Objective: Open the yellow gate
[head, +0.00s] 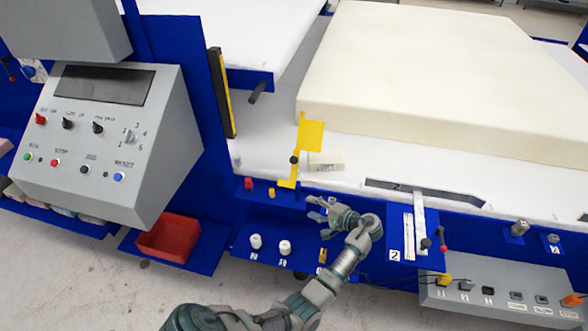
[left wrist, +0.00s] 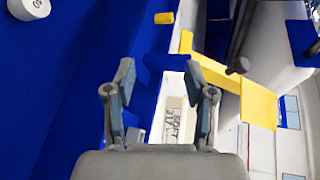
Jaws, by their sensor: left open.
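The yellow gate (head: 312,135) is a flat yellow plate on a thin yellow arm, standing at the front edge of the white table. A dark knob (head: 294,159) sits on its arm. In the left wrist view the gate (left wrist: 258,104) lies to the right of the fingers, with its arm slanting up to the left. My left gripper (head: 318,209) is open and empty, below and slightly right of the gate in the head view, apart from it. In the left wrist view its fingertips (left wrist: 167,78) stand wide apart. My right gripper is not in view.
A small labelled block (head: 326,160) lies beside the gate; it shows between my fingers in the wrist view (left wrist: 174,122). A large cream foam slab (head: 430,85) covers the table behind. A grey control console (head: 110,140) and a red bin (head: 168,240) stand left.

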